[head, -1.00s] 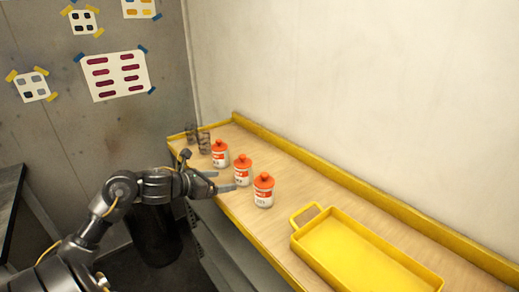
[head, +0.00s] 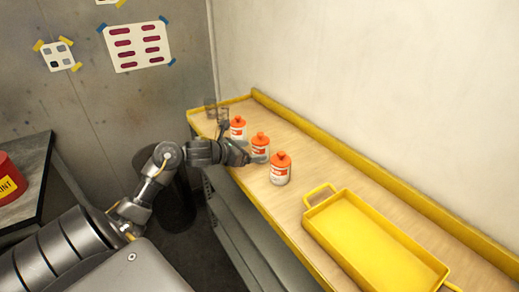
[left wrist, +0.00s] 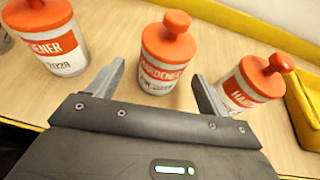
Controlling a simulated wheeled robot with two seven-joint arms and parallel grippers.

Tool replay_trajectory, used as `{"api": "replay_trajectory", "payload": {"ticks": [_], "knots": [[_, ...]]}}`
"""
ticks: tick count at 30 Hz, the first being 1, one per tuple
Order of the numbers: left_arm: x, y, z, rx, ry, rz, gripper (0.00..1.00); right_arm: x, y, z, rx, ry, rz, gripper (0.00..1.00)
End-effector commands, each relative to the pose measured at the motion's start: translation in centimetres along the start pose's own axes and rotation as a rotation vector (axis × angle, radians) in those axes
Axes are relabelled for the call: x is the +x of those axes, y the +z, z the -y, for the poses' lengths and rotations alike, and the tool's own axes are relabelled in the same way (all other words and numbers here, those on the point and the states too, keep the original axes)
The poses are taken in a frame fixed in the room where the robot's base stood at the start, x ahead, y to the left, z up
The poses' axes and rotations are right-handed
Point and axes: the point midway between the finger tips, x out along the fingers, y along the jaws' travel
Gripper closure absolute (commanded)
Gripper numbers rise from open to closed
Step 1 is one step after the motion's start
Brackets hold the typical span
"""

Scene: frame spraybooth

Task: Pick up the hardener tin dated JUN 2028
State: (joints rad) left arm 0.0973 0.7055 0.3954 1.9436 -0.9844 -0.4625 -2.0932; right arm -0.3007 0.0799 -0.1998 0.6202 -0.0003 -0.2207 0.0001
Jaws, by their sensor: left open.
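Three white hardener tins with orange lids and bands stand in a row on the wooden bench: far (head: 238,128), middle (head: 260,146) and near (head: 281,169). My left gripper (head: 254,157) is open at the middle tin. In the left wrist view the middle tin (left wrist: 166,58) is upright, between or just beyond the fingertips (left wrist: 158,76), and not gripped. Its date is too small to read. The far tin (left wrist: 48,38), at left there, shows "2028", but its month is unclear. The near tin (left wrist: 250,85), at right, has its date out of sight. My right gripper is not in view.
A yellow tray (head: 373,245) with handles lies on the bench, nearer than the tins. Dark see-through cups (head: 222,127) stand at the far end. A yellow rail (head: 350,185) runs along the wall side. A red paint can (head: 9,180) is on the dark table at left.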

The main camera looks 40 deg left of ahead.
Motion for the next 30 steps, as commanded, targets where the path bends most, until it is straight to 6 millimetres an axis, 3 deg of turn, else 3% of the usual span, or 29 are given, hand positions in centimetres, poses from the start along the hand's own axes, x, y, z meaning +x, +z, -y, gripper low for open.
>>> {"api": "replay_trajectory", "payload": {"ticks": [3,9,18,30], "knots": [[1.6,0.8,0.3,-0.009,-0.003,0.003,0.21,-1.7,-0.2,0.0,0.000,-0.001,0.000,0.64],[4.0,0.5,0.2,-0.004,0.000,0.001,0.21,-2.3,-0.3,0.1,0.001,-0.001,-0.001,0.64],[4.5,0.3,0.3,0.000,0.000,0.000,0.22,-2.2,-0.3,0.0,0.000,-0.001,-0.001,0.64],[4.4,0.3,0.2,0.000,0.000,0.001,0.74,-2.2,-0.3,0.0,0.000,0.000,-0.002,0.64]]}}
